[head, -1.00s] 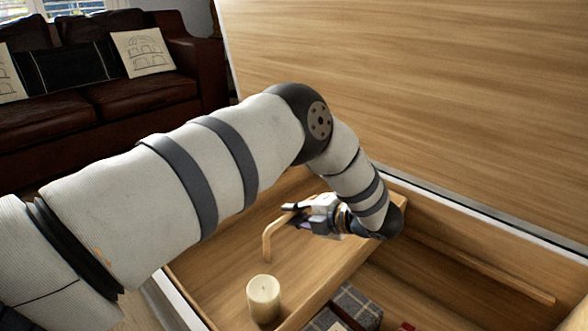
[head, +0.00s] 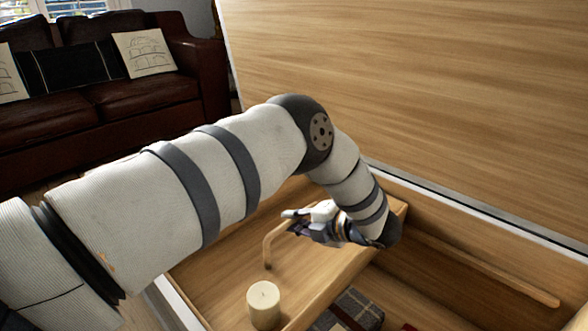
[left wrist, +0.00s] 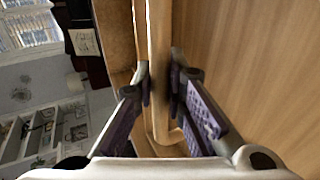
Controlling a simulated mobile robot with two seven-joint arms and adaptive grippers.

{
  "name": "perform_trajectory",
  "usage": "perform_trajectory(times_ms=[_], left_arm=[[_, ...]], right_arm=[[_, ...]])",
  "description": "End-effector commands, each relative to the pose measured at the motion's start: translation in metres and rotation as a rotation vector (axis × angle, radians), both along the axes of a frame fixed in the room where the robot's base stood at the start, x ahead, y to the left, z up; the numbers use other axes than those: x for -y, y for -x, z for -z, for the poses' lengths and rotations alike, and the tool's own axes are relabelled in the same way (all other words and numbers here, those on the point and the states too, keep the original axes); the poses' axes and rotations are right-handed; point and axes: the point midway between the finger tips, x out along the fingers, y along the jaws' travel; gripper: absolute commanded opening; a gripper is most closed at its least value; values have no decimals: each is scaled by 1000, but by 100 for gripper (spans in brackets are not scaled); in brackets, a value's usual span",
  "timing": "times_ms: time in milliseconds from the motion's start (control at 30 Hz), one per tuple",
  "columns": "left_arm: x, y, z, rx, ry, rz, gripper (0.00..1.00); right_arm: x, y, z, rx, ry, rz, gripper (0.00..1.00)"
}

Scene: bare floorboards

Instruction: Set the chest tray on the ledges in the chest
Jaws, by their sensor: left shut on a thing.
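The chest tray (head: 222,262) is a shallow wooden tray with a bent rod handle (head: 267,248). It lies inside the open wooden chest (head: 420,220), toward its left part. My left gripper (head: 296,222) is shut on the handle; in the left wrist view its fingers (left wrist: 161,88) close on both sides of the wooden bar (left wrist: 158,35). A ledge strip (head: 490,272) runs along the chest's back wall. My arm hides part of the tray and its far left edge, so I cannot tell whether the tray touches the ledges. My right gripper is out of view.
A cream candle (head: 263,304) stands upright on the tray. Below the tray's right side, plaid items (head: 358,308) lie in the chest. The raised lid (head: 420,90) stands behind. A dark leather sofa (head: 100,105) is at the back left.

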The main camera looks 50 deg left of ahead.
Motion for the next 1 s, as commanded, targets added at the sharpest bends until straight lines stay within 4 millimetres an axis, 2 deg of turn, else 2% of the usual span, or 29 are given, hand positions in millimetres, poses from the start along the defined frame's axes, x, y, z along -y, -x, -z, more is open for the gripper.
perform_trajectory(times_ms=[200,233,333,667,767,1000], left_arm=[[0,-1,-2,1,-4,1,0],[0,-1,-2,1,-4,1,14],[0,0,-2,1,-3,1,35],[4,0,0,-1,3,1,35],[19,-4,-8,1,3,4,35],[77,-14,-36,2,1,4,35]], right_arm=[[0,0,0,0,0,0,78],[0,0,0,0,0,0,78],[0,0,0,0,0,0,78],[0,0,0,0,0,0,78],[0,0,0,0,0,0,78],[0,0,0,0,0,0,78]])
